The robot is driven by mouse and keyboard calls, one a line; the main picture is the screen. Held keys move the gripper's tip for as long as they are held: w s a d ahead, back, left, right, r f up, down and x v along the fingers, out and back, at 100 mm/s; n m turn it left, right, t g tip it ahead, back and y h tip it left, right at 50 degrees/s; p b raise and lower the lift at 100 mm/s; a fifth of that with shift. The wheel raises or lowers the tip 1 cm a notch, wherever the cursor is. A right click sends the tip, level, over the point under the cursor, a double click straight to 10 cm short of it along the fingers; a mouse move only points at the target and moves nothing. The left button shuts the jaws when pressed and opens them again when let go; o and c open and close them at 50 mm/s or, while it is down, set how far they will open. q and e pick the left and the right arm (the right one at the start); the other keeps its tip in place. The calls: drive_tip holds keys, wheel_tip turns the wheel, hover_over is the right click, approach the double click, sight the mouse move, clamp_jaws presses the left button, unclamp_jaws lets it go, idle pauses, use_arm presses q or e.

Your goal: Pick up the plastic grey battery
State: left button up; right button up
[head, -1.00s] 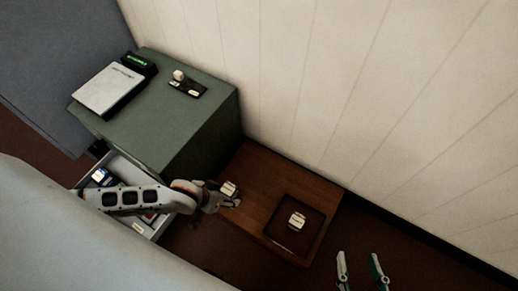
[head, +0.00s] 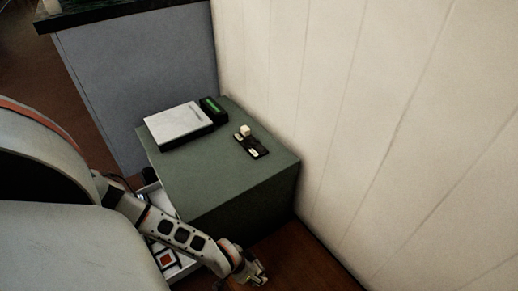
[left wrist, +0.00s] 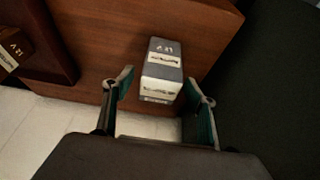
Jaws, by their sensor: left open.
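A small block-shaped battery (left wrist: 162,70) with a grey top and a white label band stands on a brown wooden surface (left wrist: 205,25) in the left wrist view. Its printed marking is too small to read surely. My left gripper (left wrist: 160,88) is open, with one green-padded finger on each side of the battery's near end; I cannot tell whether they touch it. In the head view my left gripper (head: 258,274) is low at the bottom edge, over the wooden surface, and the battery cannot be made out there.
A second block (left wrist: 12,48) with a brown top sits in a dark recess at the left wrist view's left edge. A green cabinet (head: 225,185) carries a white-topped scale-like device (head: 178,125) and a small lever panel (head: 251,145). Its open drawer (head: 180,272) lies below my left arm. A panelled wall (head: 400,130) stands at right.

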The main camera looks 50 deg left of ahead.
use_arm(q)
drive_tip(key=shift+w, duration=0.2)
drive_tip(key=c, duration=1.6)
